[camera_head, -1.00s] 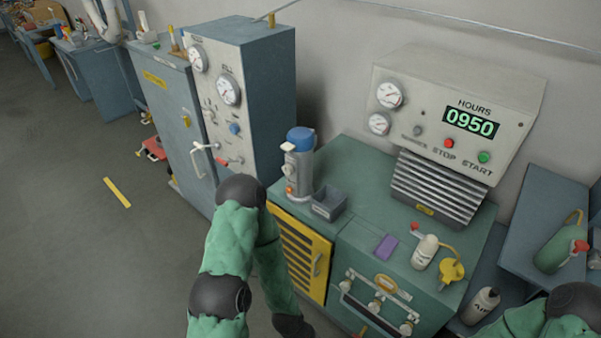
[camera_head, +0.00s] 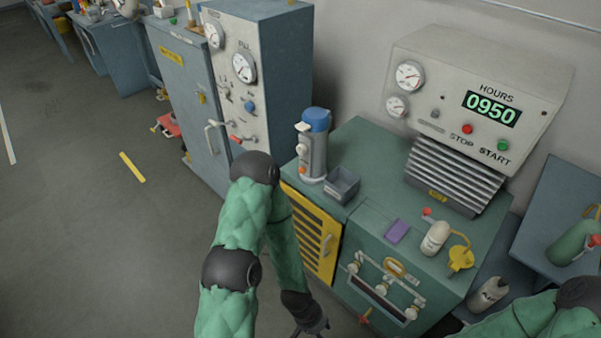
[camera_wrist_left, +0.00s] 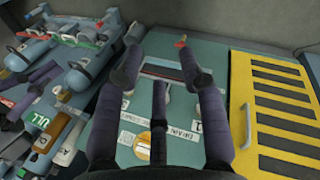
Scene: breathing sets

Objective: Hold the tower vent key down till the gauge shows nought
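The tower (camera_head: 310,150) appears to be the upright grey cylinder with a blue cap on the green cabinet's back left corner. Small pale fittings show on its left side; I cannot tell which is the vent key. Two round gauges (camera_head: 409,75) (camera_head: 396,106) sit on the pale HOURS panel; their needles are too small to read. My left gripper (camera_head: 309,330) is low in front of the cabinet, below and apart from the tower. In the left wrist view its fingers (camera_wrist_left: 158,62) are spread and empty, facing the cabinet front. My right gripper is out of view.
The green cabinet (camera_head: 360,240) has a yellow slatted door (camera_head: 313,235) and a front row of valves. A tall grey cabinet (camera_head: 262,80) stands left. Open floor (camera_head: 70,220) lies farther left.

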